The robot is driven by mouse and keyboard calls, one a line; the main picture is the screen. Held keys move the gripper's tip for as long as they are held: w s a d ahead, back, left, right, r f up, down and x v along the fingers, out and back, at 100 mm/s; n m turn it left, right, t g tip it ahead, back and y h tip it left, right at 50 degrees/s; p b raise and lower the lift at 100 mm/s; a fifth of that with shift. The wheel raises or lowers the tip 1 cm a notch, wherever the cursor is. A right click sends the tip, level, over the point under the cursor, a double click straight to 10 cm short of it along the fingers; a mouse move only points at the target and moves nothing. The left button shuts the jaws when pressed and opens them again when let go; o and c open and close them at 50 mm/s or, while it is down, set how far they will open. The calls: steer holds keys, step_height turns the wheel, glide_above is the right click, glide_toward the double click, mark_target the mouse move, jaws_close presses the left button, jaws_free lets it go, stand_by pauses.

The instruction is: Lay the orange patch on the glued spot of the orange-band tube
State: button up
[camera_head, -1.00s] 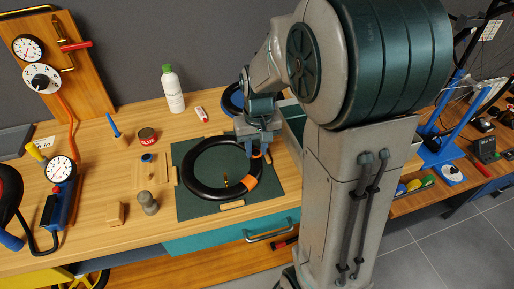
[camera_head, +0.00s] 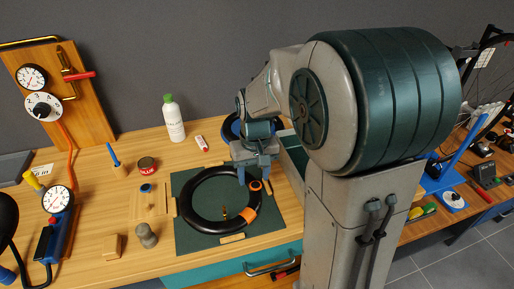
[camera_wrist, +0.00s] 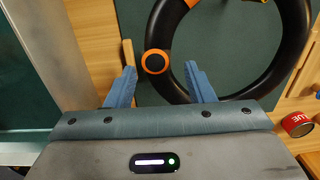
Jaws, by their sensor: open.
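The black tube (camera_head: 187,212) lies as a ring on the dark green mat (camera_head: 187,243), with an orange band (camera_head: 247,219) at its front right. The orange patch (camera_head: 256,185), a round black disc with an orange rim, sits on the ring's back right part, away from the band. In the wrist view the patch (camera_wrist: 155,62) rests on the tube (camera_wrist: 158,30), and part of the band (camera_wrist: 191,3) shows at the top edge. My gripper (camera_wrist: 160,80) is open and empty, its blue fingers either side of and short of the patch. In the head view my gripper (camera_head: 250,178) hangs just over the patch.
A red glue tin (camera_head: 147,164), a grey cylinder (camera_head: 147,236) and a wooden block (camera_head: 113,246) stand left of the mat. A white bottle (camera_head: 174,120) and a small red-and-white item (camera_head: 201,143) are behind. A brass valve (camera_head: 225,212) sits inside the ring.

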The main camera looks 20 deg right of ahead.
mark_target(258, 185)
step_height(258, 185, up, 9)
steer(key=d, duration=0.1)
steer(key=s+f+t, duration=0.2)
steer(key=s+t, duration=0.1)
steer(key=s, duration=1.1)
steer(key=shift+s+a+f, duration=0.15)
steer(key=shift+a+f, duration=0.05)
steer(key=shift+f, duration=0.15)
